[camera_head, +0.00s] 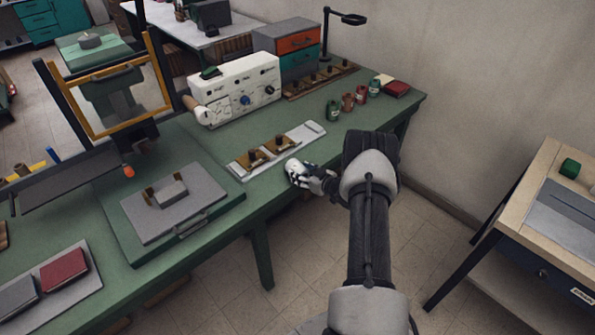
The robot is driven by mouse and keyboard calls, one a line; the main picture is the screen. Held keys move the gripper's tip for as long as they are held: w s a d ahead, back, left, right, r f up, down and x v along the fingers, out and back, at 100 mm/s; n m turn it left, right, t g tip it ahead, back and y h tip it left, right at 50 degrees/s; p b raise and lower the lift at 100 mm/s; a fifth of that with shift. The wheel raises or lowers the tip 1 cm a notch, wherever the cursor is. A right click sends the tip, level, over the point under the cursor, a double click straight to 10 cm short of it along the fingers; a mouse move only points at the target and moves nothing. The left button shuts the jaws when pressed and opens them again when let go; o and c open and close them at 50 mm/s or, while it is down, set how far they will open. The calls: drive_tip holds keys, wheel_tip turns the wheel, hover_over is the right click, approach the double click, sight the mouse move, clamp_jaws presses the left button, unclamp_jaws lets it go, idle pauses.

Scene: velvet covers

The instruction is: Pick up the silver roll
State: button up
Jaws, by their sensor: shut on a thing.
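My gripper (296,172) is at the front edge of the green bench, just in front of the long pale tray (238,170). Its jaws are shut on a small silver-white thing, which I take to be the silver roll; its outline blends with the light and dark fingers and is partly hidden. I cannot tell whether it touches the bench top. No other silver roll stands out clearly.
The tray holds two brown pieces with dark knobs (253,155). Behind it stands a white machine (235,88) with dials. Several small jars (347,102) stand to the right. A grey press plate (172,205) lies left. A wooden-topped table (545,160) stands far right.

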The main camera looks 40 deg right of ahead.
drive_tip(key=shift+c, duration=1.4)
drive_tip(key=shift+r, duration=0.15)
wheel_tip(320, 180, up, 20)
drive_tip(key=p, duration=0.5)
